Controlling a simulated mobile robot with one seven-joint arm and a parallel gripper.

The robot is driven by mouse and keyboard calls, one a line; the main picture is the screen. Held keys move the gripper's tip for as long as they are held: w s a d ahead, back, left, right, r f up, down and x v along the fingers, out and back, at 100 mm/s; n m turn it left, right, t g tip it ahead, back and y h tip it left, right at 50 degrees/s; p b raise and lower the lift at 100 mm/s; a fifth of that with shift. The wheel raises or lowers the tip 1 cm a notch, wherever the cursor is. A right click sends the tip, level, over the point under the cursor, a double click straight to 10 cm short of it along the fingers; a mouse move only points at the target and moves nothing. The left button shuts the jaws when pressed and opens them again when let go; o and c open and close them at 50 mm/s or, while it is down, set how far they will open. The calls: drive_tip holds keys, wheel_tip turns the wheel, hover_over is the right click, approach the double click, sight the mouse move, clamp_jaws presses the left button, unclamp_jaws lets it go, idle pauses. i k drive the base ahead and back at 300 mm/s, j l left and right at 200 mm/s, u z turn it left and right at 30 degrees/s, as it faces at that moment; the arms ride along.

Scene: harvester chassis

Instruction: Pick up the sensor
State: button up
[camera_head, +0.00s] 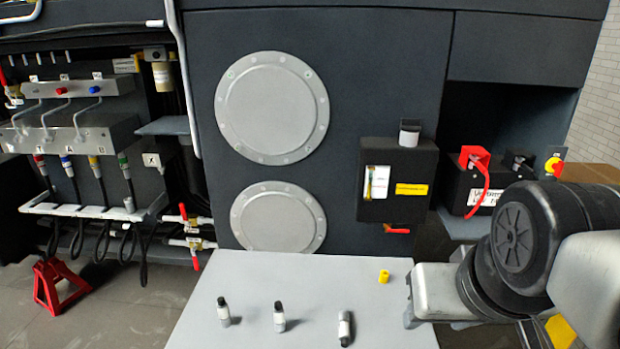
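Several small parts rest on the light grey table (250,270). A small cylinder with a dark top and pale body (223,311) stands at the left. A similar cylinder (279,317) stands in the middle. A third cylinder (345,328), nearer my arm, appears tilted or lying. I cannot tell which of these is the sensor. A small yellow cylindrical piece (384,276) sits at the table's back right. My gripper (412,312) is at the table's right edge, right of all of these and apart from them. Its fingers are mostly hidden, so its opening is unclear.
The dark chassis wall with two round grey covers (272,107) rises behind the table. A black box (397,180) with a yellow label is mounted on it. A battery with a red terminal cover (474,157) sits right. A red stand (60,284) is on the left floor.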

sight(222, 307)
drive_tip(key=j+u, duration=0.25)
drive_tip(key=u, duration=0.25)
drive_tip(key=k+j+u, duration=0.1)
drive_tip(key=j+u, duration=0.15)
drive_tip(key=u, duration=0.25)
